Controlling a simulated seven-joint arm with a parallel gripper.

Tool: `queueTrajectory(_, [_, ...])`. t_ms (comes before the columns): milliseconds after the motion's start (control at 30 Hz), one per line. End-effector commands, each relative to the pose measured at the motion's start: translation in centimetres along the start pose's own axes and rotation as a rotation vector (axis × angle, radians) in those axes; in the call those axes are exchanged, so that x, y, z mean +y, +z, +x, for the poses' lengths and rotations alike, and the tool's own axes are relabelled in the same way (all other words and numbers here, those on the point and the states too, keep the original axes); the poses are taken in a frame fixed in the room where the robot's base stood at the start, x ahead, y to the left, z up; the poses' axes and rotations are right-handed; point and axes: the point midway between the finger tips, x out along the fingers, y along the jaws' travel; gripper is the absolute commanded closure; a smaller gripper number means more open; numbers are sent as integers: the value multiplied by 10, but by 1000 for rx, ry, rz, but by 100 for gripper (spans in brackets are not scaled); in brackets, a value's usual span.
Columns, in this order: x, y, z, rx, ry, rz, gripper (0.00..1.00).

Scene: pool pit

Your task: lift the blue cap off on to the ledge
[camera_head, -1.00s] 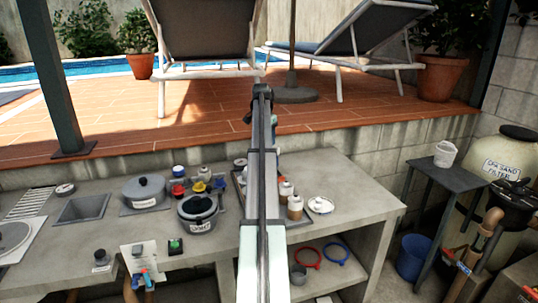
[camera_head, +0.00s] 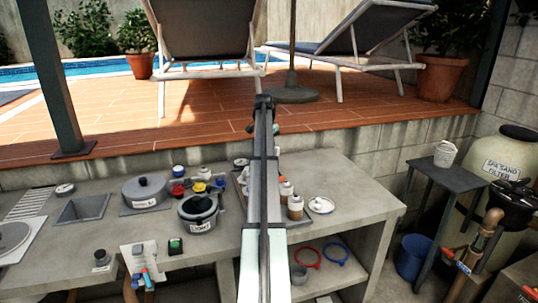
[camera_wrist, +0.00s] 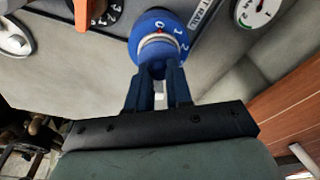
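In the head view my arm hides the gripper and this blue part. A small blue-topped jar (camera_head: 178,171) stands at the back of the counter. Which surface is the ledge is not clear.
On the counter stand a lidded pot (camera_head: 199,213), another pot (camera_head: 146,190), bottles (camera_head: 295,207) and a white dish (camera_head: 321,205). Bare counter (camera_head: 365,205) lies at the right.

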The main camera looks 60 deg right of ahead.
Motion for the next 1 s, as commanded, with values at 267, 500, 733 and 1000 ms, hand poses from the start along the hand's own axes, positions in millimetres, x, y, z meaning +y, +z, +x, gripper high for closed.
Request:
queueTrajectory(267, [0,0,0,0,0,0,100])
queueTrajectory(500, [0,0,-2,0,0,0,100])
queueTrajectory(733, [-1,-4,-18,1,-1,0,100])
queueTrajectory(1000, [-1,-11,-63,1,-1,0,100])
